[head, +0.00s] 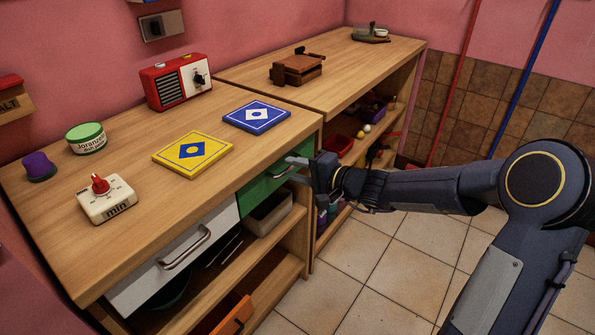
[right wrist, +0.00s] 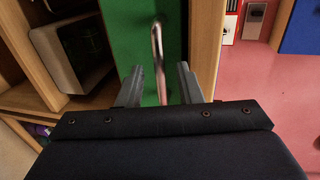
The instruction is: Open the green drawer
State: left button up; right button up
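The green drawer (head: 262,187) is at the right end of the near cabinet, under the worktop, and its front looks about flush with the cabinet. My right gripper (head: 304,167) is at the drawer front, partly covering it in the head view. In the right wrist view the green front (right wrist: 130,40) fills the middle, with a metal bar handle (right wrist: 157,45) on it. The two fingers of my right gripper (right wrist: 159,84) are apart, one on each side of the handle, with gaps visible. My left gripper is not in view.
A white drawer (head: 160,268) with a bar handle is left of the green one. Open shelves with a bin (head: 268,212) lie below. A yellow tile (head: 180,165), blue tile (head: 245,125), red radio (head: 180,82) and timer (head: 105,205) are on the worktop. Tiled floor in front is clear.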

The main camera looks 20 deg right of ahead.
jog(key=shift+c, duration=0.3)
grip_shut()
